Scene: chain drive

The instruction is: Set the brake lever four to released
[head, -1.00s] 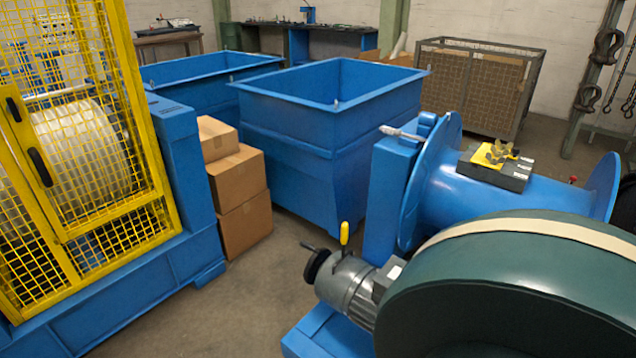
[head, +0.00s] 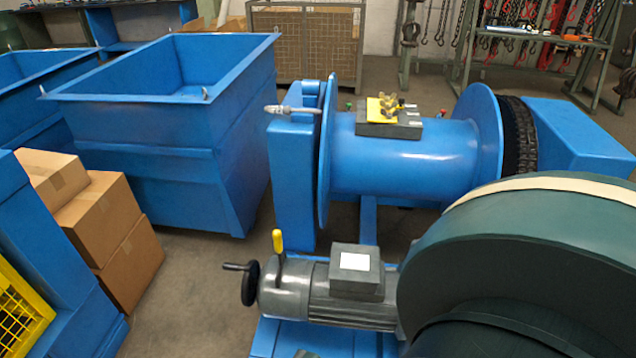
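A lever with a yellow grip (head: 278,240) stands nearly upright on the end of a grey motor (head: 340,290), beside a black handwheel (head: 250,283). A second, grey lever (head: 280,109) lies roughly level at the top of the blue stand by the large blue drum (head: 405,160). I see no readable number on either lever, so I cannot tell which is brake lever four. Neither of my grippers is in view.
A large dark green rounded housing with a cream band (head: 560,192) fills the lower right. A blue bin (head: 190,190) and cardboard boxes (head: 100,215) stand at the left. Bare floor (head: 200,290) shows between the boxes and the motor. A chain rack (head: 540,40) stands behind.

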